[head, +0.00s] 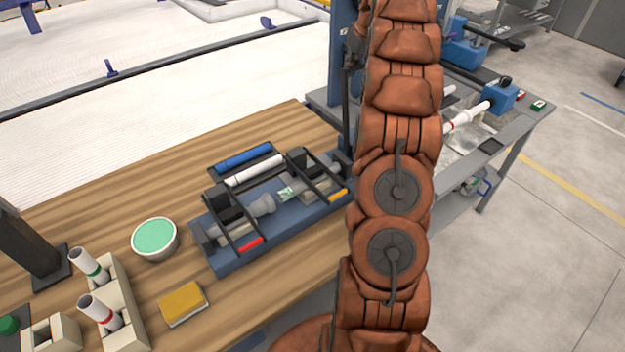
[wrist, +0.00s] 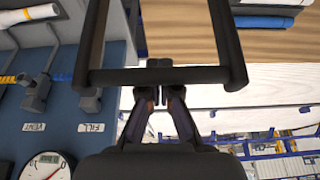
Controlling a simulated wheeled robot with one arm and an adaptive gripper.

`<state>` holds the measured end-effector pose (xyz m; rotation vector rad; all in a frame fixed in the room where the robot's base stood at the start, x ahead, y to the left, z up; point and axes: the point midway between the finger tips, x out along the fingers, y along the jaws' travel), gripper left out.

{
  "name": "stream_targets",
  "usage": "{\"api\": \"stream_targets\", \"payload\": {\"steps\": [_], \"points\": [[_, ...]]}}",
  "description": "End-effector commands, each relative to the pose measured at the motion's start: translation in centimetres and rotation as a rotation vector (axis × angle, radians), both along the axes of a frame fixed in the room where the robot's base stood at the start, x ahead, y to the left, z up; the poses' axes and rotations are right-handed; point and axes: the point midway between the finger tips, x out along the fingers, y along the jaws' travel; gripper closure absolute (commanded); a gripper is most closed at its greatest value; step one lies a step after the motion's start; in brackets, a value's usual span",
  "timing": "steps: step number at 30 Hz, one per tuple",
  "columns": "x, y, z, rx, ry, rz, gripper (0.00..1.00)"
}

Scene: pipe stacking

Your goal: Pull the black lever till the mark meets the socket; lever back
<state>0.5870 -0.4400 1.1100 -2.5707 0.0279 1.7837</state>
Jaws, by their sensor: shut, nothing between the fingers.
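In the wrist view a black U-shaped bar (wrist: 205,75), which looks like the lever, crosses the top. My gripper (wrist: 160,64) is at the middle of its crossbar, with its fingertips together and empty. I cannot tell whether they touch the bar. In the head view my arm hides my gripper and much of the work area. A white pipe with a red mark (head: 451,126) lies right of my arm, by a blue block (head: 500,96). I cannot see clearly whether the mark meets a socket.
A blue fixture (head: 222,262) with black frames stands on the wooden table. A green-filled bowl (head: 154,238), a yellow sponge (head: 183,303) and a pipe rack (head: 122,296) sit to its left. The wrist view shows a blue panel (wrist: 65,107) with a gauge (wrist: 47,166).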

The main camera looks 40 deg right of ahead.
Motion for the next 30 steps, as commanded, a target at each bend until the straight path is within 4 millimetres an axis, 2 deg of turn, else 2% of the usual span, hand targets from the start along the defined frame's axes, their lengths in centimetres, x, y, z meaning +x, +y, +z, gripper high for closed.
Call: {"api": "stream_targets", "payload": {"steps": [8,30], "points": [[-0.2,0.0,0.0,0.000,-0.001,0.000,1.00],[-2.5,0.0,0.1,0.001,0.001,-0.002,1.00]]}}
